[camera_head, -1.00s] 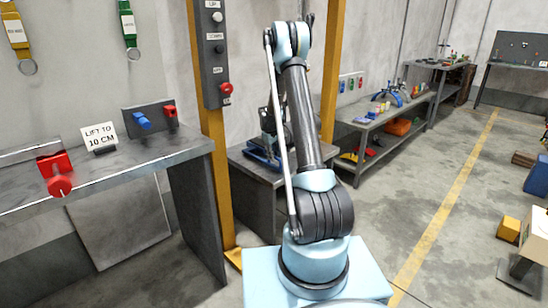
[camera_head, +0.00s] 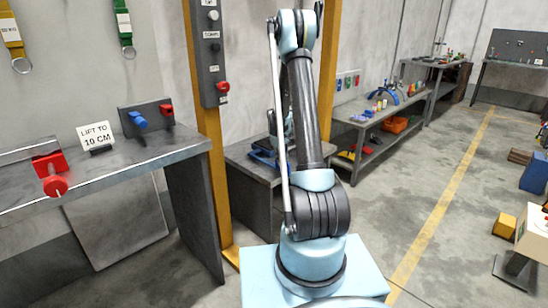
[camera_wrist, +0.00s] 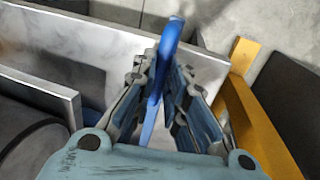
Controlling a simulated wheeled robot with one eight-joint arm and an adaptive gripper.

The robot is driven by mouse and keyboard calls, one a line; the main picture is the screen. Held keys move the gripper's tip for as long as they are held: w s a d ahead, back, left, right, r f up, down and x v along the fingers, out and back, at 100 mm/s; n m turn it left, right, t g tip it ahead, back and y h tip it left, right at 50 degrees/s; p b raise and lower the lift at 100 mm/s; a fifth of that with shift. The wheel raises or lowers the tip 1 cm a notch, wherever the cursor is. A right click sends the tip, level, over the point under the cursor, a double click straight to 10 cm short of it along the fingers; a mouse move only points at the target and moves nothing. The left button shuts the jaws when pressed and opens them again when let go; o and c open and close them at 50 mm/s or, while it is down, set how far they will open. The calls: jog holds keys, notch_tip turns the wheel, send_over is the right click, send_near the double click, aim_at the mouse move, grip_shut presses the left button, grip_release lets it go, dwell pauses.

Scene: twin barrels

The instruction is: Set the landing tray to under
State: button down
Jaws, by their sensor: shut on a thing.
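My gripper (camera_wrist: 163,75) is shut on a blue curved bar or handle (camera_wrist: 170,42) in the wrist view. The bar stands between the two fingers and rises past their tips. In the head view my arm hides most of the gripper. A low blue object (camera_head: 263,158) lies on the grey stand behind my arm, close to where the gripper hangs. It is partly covered, and I cannot tell whether it is the landing tray or the held bar's body.
A grey bench (camera_head: 120,165) at left carries a red clamp-like part (camera_head: 50,172) and a "LIFT TO 10 CM" sign (camera_head: 96,136). A yellow post (camera_head: 212,150) with a control box (camera_head: 208,50) stands beside the stand.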

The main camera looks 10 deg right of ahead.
jog(key=s+d, duration=0.8)
jog(key=s, duration=0.3)
jog(key=shift+s+d, duration=0.25)
jog(key=shift+s, duration=0.1)
jog(key=c, duration=1.7)
grip_release()
jog(key=shift+o, duration=0.5)
jog(key=shift+r, duration=0.1)
notch_tip(320, 180, up, 12)
jog(key=s+a, duration=0.1)
jog(key=a, duration=0.1)
jog(key=shift+f, duration=0.25)
jog(key=shift+s, duration=0.1)
